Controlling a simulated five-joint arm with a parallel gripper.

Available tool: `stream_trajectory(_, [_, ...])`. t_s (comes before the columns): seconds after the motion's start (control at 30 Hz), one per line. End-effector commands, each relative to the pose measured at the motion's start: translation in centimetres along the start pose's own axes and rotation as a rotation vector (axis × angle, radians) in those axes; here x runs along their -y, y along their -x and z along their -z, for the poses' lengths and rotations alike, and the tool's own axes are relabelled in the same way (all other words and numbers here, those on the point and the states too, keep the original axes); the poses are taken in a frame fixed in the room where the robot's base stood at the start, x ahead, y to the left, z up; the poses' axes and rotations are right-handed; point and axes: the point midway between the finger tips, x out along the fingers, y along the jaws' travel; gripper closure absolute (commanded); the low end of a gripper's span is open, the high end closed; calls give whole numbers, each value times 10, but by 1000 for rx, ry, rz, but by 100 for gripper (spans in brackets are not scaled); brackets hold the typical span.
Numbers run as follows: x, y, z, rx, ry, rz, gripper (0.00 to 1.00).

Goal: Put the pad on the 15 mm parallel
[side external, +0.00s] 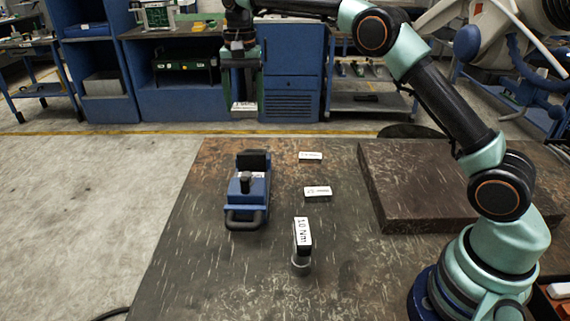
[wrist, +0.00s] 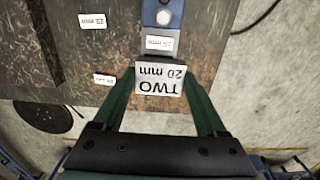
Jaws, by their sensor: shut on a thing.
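My gripper (side external: 243,97) is raised above the far left edge of the table in the side view. In the wrist view my gripper (wrist: 159,80) is shut on a white-faced block (wrist: 159,78) marked "TWO 20 mm", upside down there. The block's pale face (side external: 244,106) shows between the fingertips in the side view. I cannot tell whether it is the pad. Two small white-labelled pieces lie flat on the table, one farther (side external: 311,155) and one nearer (side external: 317,192). They also show in the wrist view, one higher (wrist: 92,20), one lower (wrist: 104,79). I cannot surely read which is 15 mm.
A blue device (side external: 249,195) with a black knob and handle stands left on the table (side external: 215,290). A tool labelled "1.0 Nm" (side external: 303,232) stands near the middle front. A thick dark slab (side external: 410,190) lies at the right. Blue cabinets (side external: 291,70) stand behind.

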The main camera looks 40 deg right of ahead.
Motion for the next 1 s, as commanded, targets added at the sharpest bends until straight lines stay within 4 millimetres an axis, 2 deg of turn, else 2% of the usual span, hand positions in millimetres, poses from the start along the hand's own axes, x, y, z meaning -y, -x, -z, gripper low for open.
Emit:
stream_trajectory(0.3, [-1,-75,-1,2,0,-2,100])
stream_trajectory(0.5, [-1,-116,0,1,-1,-1,100])
stream_trajectory(0.6, [0,-129,0,0,-1,0,100])
stream_trajectory(0.83, [0,-142,0,-1,-1,1,100])
stream_trajectory(1.0, [0,-166,0,0,-1,0,100])
